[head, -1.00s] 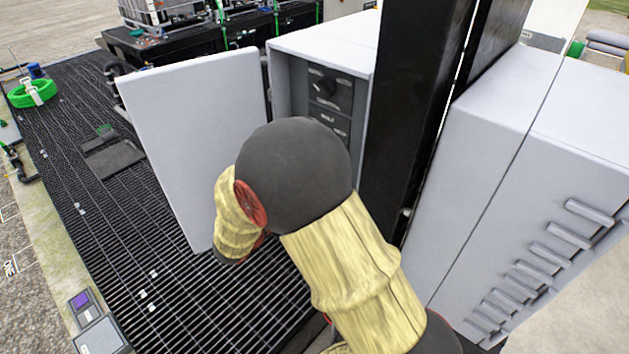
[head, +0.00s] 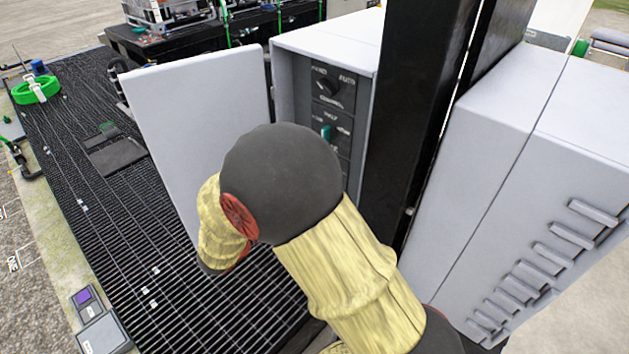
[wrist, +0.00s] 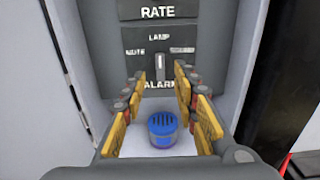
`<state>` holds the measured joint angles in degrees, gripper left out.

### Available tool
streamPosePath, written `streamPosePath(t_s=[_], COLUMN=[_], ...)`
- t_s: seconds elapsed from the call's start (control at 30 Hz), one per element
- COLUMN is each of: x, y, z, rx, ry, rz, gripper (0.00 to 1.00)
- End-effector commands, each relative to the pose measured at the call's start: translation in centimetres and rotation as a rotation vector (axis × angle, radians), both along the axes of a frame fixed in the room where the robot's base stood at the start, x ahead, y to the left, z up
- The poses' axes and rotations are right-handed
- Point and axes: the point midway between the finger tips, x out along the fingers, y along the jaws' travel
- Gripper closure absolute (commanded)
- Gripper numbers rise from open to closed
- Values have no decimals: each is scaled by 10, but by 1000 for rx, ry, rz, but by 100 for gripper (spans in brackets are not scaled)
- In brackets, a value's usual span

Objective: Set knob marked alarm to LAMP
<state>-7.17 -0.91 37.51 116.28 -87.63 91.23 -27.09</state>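The alarm knob (wrist: 160,67) is a small grey knob with a light, upright line in the wrist view. The line points up toward the word LAMP; MUTE is at its left, a blurred word at its right and ALARM below. My gripper (wrist: 158,83) is open, its yellow-padded fingers apart at either side of the space below and before the knob. I cannot tell whether they touch it. Nothing is seen held. In the head view, my arm's dark joint hides the gripper and this knob.
A blue slotted cap (wrist: 162,124) shows between the fingers, low in the wrist view. The open grey cabinet (head: 335,42) also holds a black knob (head: 330,87) and a teal knob (head: 326,131). Its door (head: 200,130) stands open at left; a black post (head: 415,110) rises at right.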

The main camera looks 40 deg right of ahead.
Motion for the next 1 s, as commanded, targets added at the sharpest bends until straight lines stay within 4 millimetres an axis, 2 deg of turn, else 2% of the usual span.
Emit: streamPosePath(t_s=[0.03, 0.2, 0.4, 0.6, 1.0], x=[1, -2, -4, -6, -6], y=[12, 43, 68, 75, 75], z=[0, 0, 0, 0, 0], rx=[1, 0, 0, 0, 0], ry=[0, 0, -1, 0, 0], rz=[6, 5, 3, 0, 0], gripper=[70, 70, 70, 70, 70])
